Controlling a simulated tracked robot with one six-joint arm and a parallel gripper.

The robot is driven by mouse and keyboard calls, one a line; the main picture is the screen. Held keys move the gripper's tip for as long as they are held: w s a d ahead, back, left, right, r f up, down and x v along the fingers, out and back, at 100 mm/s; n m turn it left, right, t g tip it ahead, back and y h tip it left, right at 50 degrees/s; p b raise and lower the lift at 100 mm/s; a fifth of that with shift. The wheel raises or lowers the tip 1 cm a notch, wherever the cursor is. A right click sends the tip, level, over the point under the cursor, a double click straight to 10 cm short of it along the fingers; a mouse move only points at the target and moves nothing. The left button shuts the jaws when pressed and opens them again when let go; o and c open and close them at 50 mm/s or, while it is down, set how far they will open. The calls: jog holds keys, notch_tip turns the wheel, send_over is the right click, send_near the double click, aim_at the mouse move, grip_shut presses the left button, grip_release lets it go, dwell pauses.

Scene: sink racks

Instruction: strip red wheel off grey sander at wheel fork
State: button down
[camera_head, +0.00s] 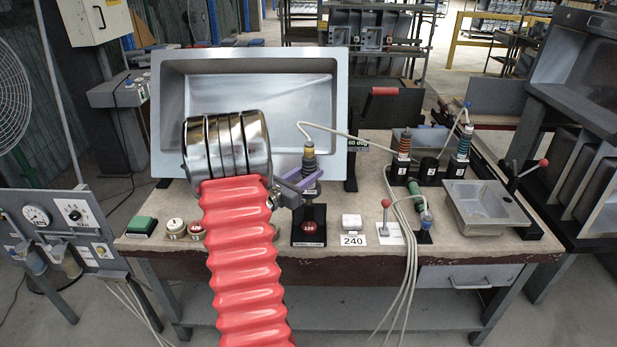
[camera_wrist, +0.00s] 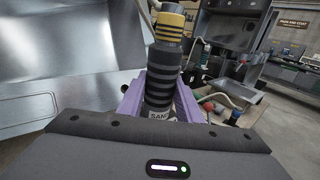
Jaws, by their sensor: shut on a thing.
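The grey sander (camera_head: 309,166) with dark rings and a yellow-banded top stands upright at the middle of the bench. In the wrist view the sander (camera_wrist: 164,75) rises between the purple fingers of my gripper (camera_wrist: 160,98), which are shut on its body. In the head view my gripper (camera_head: 303,187) reaches it from the left. Below it the red wheel (camera_head: 310,228) sits in the black wheel fork (camera_head: 310,240) on the bench top. The sander's lower end lines up above the wheel; whether they are joined I cannot tell. The wheel is hidden in the wrist view.
A large steel sink (camera_head: 250,62) stands behind my gripper. A white wheel with a 240 label (camera_head: 353,240) and a red-knobbed lever (camera_head: 386,205) are to the right. More sanders stand in a rack (camera_head: 430,178). A small steel basin (camera_head: 485,208) is at the right. Cables hang over the front edge.

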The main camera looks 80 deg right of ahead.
aim_at(304, 162)
jog(key=shift+r, duration=2.4)
